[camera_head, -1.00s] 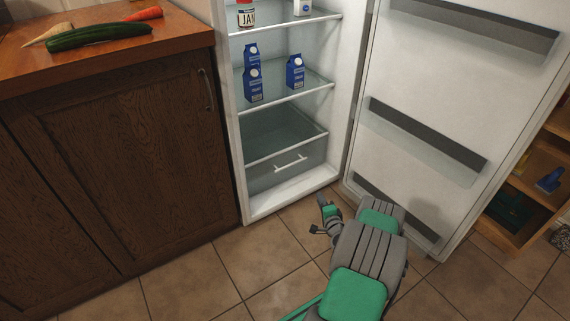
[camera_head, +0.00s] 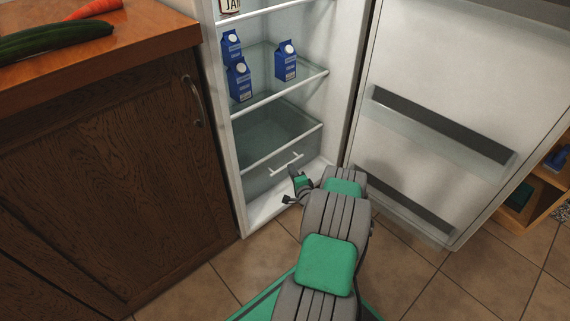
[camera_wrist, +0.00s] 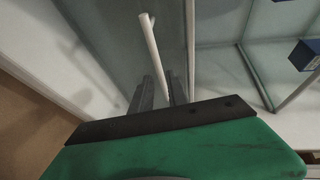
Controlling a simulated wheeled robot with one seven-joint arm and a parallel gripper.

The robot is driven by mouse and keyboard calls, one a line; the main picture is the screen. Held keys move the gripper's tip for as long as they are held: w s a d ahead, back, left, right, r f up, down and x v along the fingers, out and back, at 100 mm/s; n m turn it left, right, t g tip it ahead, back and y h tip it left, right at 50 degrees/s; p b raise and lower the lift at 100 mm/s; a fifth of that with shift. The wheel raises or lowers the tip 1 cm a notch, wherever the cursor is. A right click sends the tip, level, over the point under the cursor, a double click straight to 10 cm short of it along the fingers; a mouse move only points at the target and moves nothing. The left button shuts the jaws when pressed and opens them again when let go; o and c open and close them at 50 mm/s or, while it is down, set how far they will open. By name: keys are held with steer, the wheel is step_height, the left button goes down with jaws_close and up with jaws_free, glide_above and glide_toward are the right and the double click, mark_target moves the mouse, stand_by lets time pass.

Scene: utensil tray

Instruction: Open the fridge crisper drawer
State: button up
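The crisper drawer (camera_head: 258,180) is a clear glassy box at the bottom of the open fridge, and its front looks shut. Its white bar handle (camera_head: 286,163) is on the upper part of the front. My gripper (camera_head: 291,187) is low before the drawer, just under and in front of the handle. In the wrist view the handle (camera_wrist: 151,45) stands ahead of my gripper (camera_wrist: 161,88), its near end in line with the gap between the two dark fingers. The fingers are apart and hold nothing. I cannot tell whether the handle lies between them.
The fridge door (camera_head: 450,70) stands open on the right, with door shelves. A wooden cabinet (camera_head: 110,170) stands close on the left. Tiled floor (camera_head: 410,275) is clear at the right front.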

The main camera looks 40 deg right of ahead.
steer(key=b+x, duration=0.1)
steer(key=x, duration=0.3)
steer(key=shift+w+f+b, duration=0.2)
steer(key=shift+w+b, duration=0.15)
steer(key=shift+b, duration=0.05)
steer(key=shift+w+d, duration=0.2)
steer(key=shift+w, duration=0.1)
steer(key=shift+r, duration=0.1)
jaws_close()
stand_by(0.6)
